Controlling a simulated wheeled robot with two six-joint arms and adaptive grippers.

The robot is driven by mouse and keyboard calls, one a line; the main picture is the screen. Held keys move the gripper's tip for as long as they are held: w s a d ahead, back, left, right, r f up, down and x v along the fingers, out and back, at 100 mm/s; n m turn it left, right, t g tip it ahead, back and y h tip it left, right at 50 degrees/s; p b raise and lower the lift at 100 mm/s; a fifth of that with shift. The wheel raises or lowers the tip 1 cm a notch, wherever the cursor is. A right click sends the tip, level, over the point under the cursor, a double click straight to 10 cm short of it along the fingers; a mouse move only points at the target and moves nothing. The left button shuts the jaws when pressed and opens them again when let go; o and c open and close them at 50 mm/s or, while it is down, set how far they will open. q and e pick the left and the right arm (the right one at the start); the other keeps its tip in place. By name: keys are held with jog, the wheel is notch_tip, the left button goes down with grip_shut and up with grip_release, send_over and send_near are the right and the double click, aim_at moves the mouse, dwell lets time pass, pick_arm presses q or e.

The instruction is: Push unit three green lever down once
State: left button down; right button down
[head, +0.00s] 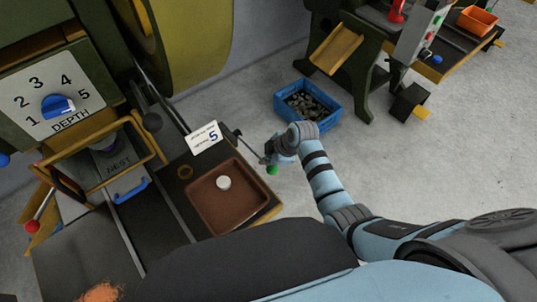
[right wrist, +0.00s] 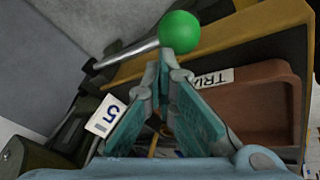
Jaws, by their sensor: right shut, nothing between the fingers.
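The green lever is a metal rod with a round green knob (head: 271,170) at the right side of the machine bench. In the right wrist view the green knob (right wrist: 180,31) fills the top middle, and its rod (right wrist: 125,54) runs left to a dark mount. My right gripper (head: 268,158) is shut and empty right by the knob. In the right wrist view its fingertips (right wrist: 166,62) meet just below the knob; I cannot tell whether they touch it. No unit number three is readable on this machine. My left gripper is not in view.
A brown tray (head: 239,204) with a white disc (head: 223,183) lies left of the lever, beside a card marked 5 (head: 204,138). A DEPTH dial (head: 58,106) and a red-knobbed lever (head: 33,226) are farther left. A blue crate (head: 308,105) stands on the floor behind.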

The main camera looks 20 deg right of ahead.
jog(key=shift+s+f, duration=0.1)
jog(key=shift+f, duration=0.1)
jog(key=shift+r, duration=0.1)
dwell(0.4)
jog(key=shift+w+a+r+p, duration=0.1)
jog(key=shift+w+r+p, duration=0.25)
jog(key=shift+r+p, duration=0.45)
jog(key=shift+w+a+r+p, duration=0.1)
jog(key=shift+w+r+p, duration=0.2)
jog(key=shift+r+p, duration=0.5)
jog(key=shift+w+a+r+p, duration=0.1)
jog(key=shift+w+r+p, duration=0.3)
jog(key=shift+r, duration=0.7)
jog(key=r+p, duration=0.1)
jog(key=w+r+p, duration=0.1)
jog(key=r, duration=0.1)
jog(key=r+p, duration=0.1)
jog(key=shift+w+a+r+p, duration=0.25)
jog(key=shift+a+r+p, duration=0.1)
